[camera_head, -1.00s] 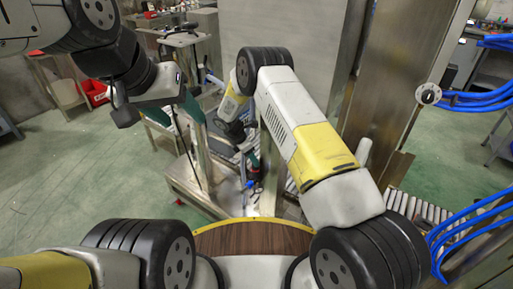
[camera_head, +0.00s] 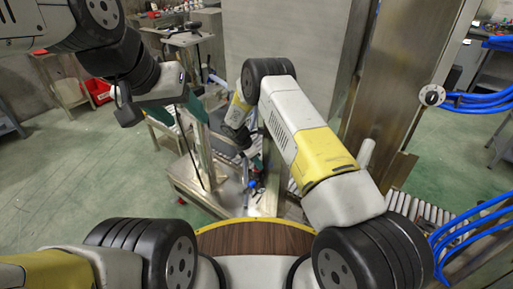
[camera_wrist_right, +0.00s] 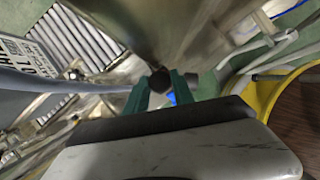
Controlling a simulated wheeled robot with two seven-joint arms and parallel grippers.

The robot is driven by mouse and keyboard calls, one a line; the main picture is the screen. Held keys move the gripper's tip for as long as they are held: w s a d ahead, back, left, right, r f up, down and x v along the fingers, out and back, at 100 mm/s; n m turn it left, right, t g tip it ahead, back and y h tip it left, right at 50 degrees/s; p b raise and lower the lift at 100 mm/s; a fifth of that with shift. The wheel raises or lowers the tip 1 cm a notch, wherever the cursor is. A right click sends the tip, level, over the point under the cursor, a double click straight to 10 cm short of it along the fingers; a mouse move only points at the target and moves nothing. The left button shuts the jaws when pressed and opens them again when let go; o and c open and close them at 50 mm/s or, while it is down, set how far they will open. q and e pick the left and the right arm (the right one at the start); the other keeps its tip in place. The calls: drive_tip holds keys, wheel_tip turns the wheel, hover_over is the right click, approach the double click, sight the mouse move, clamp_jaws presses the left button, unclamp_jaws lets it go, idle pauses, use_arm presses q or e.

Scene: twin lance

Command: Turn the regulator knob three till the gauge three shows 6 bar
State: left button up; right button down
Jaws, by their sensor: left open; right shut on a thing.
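My right gripper (camera_wrist_right: 162,91) shows green fingers closed around a small dark round knob (camera_wrist_right: 160,78) in the right wrist view. I cannot tell which numbered knob it is. In the head view this gripper (camera_head: 255,163) is small and partly hidden behind my right arm, low by the steel frame. My left gripper (camera_head: 180,122) is open and empty, with green fingers, at upper left beside a steel post. No readable face of gauge three shows in either view.
A round dial or knob with a pale rim (camera_head: 431,95) sits on the steel column at right, with blue hoses (camera_head: 480,101) beside it. A roller conveyor (camera_head: 420,208) runs at lower right. A red bin (camera_head: 99,91) stands far left. Green floor (camera_head: 80,165) is clear at left.

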drive_tip(key=m+g, duration=0.1)
drive_tip(key=m, duration=0.1)
drive_tip(key=shift+m, duration=0.4)
drive_tip(key=c, duration=1.1)
unclamp_jaws()
drive_tip(key=shift+o, duration=0.2)
drive_tip(key=v, duration=0.7)
drive_tip(key=shift+a+r, duration=0.25)
drive_tip(key=shift+r, duration=0.1)
